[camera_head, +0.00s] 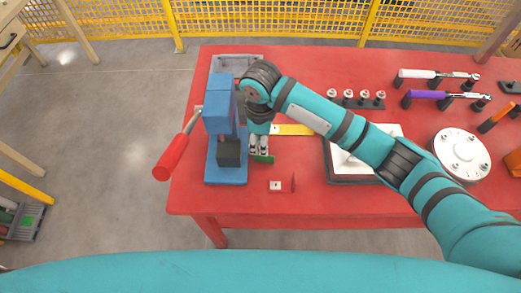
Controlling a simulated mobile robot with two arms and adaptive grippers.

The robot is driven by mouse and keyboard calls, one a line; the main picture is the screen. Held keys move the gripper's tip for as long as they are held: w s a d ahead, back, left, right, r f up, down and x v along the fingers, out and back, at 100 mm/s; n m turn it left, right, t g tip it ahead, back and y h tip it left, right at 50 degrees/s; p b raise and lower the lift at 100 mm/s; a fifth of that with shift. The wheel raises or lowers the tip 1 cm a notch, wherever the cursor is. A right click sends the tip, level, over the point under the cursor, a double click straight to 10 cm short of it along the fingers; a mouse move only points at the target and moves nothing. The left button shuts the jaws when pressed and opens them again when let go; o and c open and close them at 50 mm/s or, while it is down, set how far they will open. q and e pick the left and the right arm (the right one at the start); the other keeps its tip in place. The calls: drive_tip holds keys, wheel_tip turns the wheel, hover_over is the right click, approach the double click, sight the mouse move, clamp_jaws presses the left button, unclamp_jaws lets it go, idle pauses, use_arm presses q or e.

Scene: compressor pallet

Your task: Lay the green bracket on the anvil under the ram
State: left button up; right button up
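The green bracket (263,158) shows as a small piece at the fingertips of my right gripper (259,151), just right of the blue press (218,112). The gripper points down, and its fingers hide part of the bracket. The picture is too small to tell whether the fingers grip it or stand around it, or whether it touches the table. A dark block (229,152) sits at the front of the press above its blue base; the anvil and ram cannot be told apart here. The press's red lever (173,155) sticks out to the left. My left gripper is out of view.
On the red table (310,201), a yellow bracket (291,130) and a red bracket (282,185) lie right of the press. A grey tray (236,62) is behind it. Several bolts, two wrenches (418,74) and a round white flange (461,150) are farther right.

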sight(259, 155)
drive_tip(key=shift+f, duration=0.95)
wheel_tip(259, 155, down, 4)
drive_tip(key=shift+s+a+r+p, duration=0.1)
drive_tip(key=shift+a+r+p, duration=0.05)
drive_tip(key=shift+p, duration=0.45)
drive_tip(key=shift+f, duration=0.45)
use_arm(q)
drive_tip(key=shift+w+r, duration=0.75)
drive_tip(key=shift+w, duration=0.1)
use_arm(e)
clamp_jaws()
